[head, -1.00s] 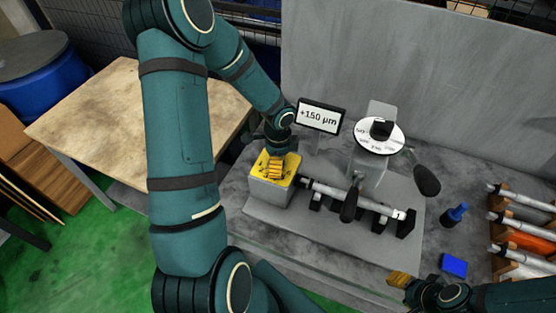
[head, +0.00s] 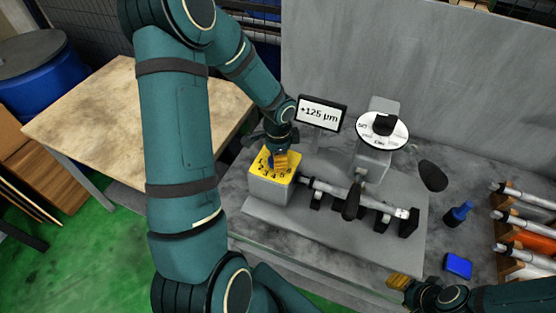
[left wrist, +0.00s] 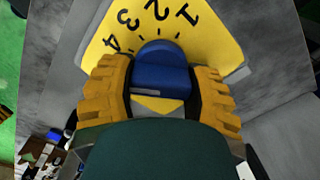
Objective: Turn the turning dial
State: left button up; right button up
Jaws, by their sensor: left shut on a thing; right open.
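The turning dial is a blue knob (left wrist: 160,68) on a yellow numbered face (head: 262,177), atop a grey box on the machine. In the left wrist view the digits 1 to 4 show above the knob. My left gripper (head: 280,160) is on the knob, with one ribbed yellow finger on each side of it; in the head view it hides most of the knob. A display (head: 320,114) behind the dial reads +125 µm. My right gripper (head: 400,283) is at the bottom right, open and away from the dial.
A shaft (head: 385,205) lies on black supports right of the dial. A white disc with a black knob (head: 383,125) stands behind it. A blue bottle (head: 458,214), a blue block (head: 458,265) and a rack of shafts (head: 520,235) are at the right.

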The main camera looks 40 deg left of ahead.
pick_arm(q)
jog(key=shift+a+n+b, duration=0.1)
jog(key=shift+n+b, duration=0.5)
jog(key=shift+n, duration=0.5)
pick_arm(e)
jog(key=shift+f, duration=0.85)
pick_arm(q)
jog(key=shift+r, duration=0.1)
jog(key=o, duration=1.2)
jog(key=shift+c, duration=0.2)
notch_tip(320, 180, up, 12)
